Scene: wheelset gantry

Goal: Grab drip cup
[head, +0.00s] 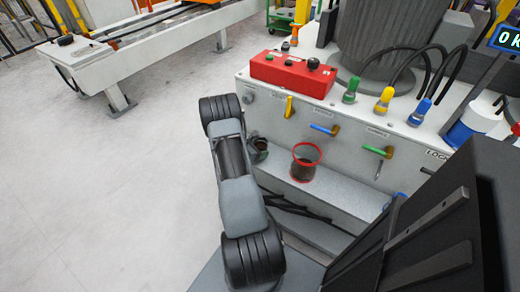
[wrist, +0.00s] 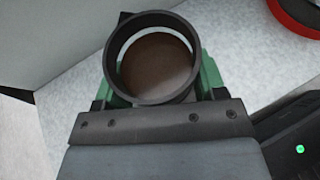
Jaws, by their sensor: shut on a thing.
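A dark round cup (wrist: 113,55) with brown contents sits between the green-padded fingers of my gripper (wrist: 160,82) in the wrist view. The fingers press on it from both sides, so my gripper is shut on it. In the head view the dark cup (head: 260,144) shows small, just right of my arm, at the left end of the grey ledge. My arm hides most of the gripper there. I cannot tell whether the cup's base touches the ledge. A second, red-rimmed cup (head: 305,162) stands to its right on the ledge; its red rim shows at the wrist view's top right (wrist: 290,18).
The grey ledge (head: 340,195) runs along the machine front, below yellow, blue and green handles. A red control box (head: 292,73) with knobs sits above. Dark cables hang under the ledge. Open pale floor (head: 100,190) lies to the left.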

